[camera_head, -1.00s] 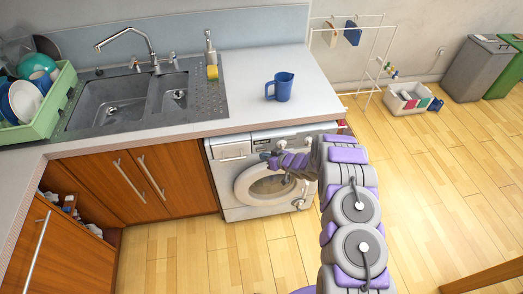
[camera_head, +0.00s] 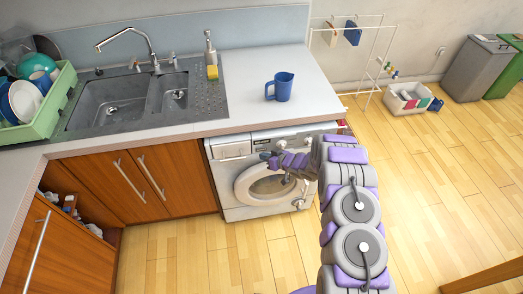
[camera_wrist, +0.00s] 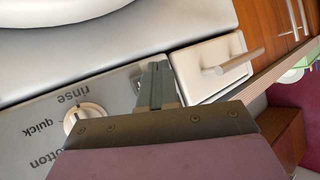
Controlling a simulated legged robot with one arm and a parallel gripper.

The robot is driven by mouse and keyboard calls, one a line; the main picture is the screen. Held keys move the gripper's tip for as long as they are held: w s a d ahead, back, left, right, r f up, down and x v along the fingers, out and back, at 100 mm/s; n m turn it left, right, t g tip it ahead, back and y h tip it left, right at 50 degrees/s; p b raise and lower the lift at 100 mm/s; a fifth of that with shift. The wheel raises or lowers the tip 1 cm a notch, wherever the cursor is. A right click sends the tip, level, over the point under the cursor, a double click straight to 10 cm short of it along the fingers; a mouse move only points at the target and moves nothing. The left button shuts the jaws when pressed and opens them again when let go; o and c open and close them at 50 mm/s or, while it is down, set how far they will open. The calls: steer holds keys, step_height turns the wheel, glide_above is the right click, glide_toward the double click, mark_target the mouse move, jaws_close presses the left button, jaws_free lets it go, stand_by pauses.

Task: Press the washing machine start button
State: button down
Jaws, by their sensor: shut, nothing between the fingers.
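The white washing machine (camera_head: 226,188) stands under the counter in the head view, with its round door facing out. In the wrist view its grey control panel (camera_wrist: 40,125) carries a white dial (camera_wrist: 85,116) with the words "rinse" and "quick" beside it. My gripper (camera_head: 266,156) is in front of the upper part of the machine. In the wrist view my gripper (camera_wrist: 156,75) is shut and empty, over the panel between the dial and the white detergent drawer (camera_wrist: 212,66). I cannot make out the start button; the gripper hides part of the panel. I cannot tell whether the fingertips touch it.
The sink (camera_head: 115,101) and a green dish rack (camera_head: 50,120) are at the left. Wooden cabinets (camera_head: 160,180) adjoin the machine. The floor at the right is largely clear.

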steer(key=shift+w, duration=0.1)
steer(key=shift+w+a+r, duration=0.1)
steer(key=shift+w, duration=0.2)
steer(key=shift+w+p, duration=0.35)
steer(key=shift+p, duration=0.05)
stand_by(1.0)
steer(key=shift+s, duration=0.75)
steer(key=s, duration=0.1)
steer(key=s+d, duration=0.1)
steer(key=s, duration=0.3)
steer(key=shift+d+p, duration=0.35)
steer(key=shift+p, duration=0.05)
